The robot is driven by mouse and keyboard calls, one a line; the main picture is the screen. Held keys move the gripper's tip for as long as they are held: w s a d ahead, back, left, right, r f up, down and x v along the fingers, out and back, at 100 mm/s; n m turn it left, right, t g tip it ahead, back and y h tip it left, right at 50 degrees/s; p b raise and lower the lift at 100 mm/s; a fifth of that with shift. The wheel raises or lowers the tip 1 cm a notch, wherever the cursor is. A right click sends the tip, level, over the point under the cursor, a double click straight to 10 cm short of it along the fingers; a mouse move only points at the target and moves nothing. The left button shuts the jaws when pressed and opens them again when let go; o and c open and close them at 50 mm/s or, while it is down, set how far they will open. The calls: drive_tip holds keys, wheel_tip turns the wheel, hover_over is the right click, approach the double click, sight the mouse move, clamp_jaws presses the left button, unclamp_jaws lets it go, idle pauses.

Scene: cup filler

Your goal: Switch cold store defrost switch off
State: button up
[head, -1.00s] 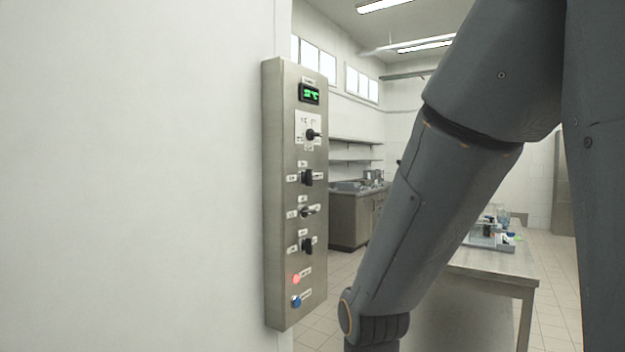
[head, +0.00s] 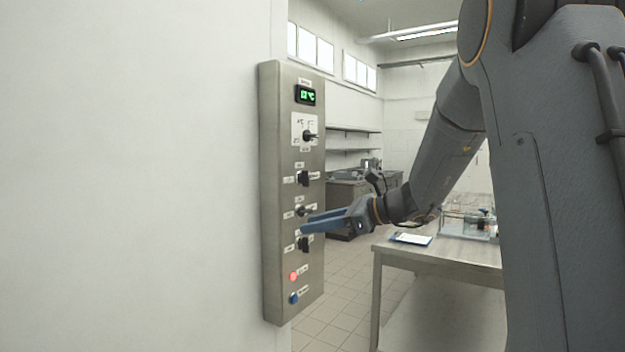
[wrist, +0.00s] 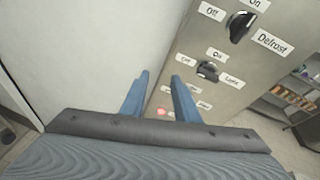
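The defrost switch (wrist: 240,27) is a black rotary knob at the top right of the wrist view, labelled On above, Off to its left and Defrost to its right. Its handle looks roughly upright, towards On. In the head view, the defrost switch (head: 303,178) appears to be the knob below the temperature dial. My gripper (head: 305,224) is open and empty in front of the panel, lower than that knob. In the wrist view, my gripper (wrist: 161,75) shows two blue fingers with a gap between them. I cannot tell whether they touch the panel.
The steel control panel (head: 290,120) stands at the white wall's edge. The light switch (wrist: 207,70) lies between the defrost switch and my fingers. Another black knob (head: 303,244), a red button (head: 293,276) and a blue button (head: 293,297) are lower. A table (head: 440,256) stands right.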

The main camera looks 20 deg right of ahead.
sight(309, 177)
drive_tip(key=w+d+r+m+t, duration=0.45)
drive_tip(key=d+r, duration=0.25)
drive_tip(key=r, duration=0.3)
drive_tip(key=shift+n+y, duration=0.35)
drive_tip(key=shift+y, duration=0.05)
drive_tip(key=p+x, duration=0.2)
drive_tip(key=x, duration=0.6)
drive_tip(key=shift+s+a+p, duration=0.1)
drive_tip(key=shift+p, duration=0.3)
clamp_jaws()
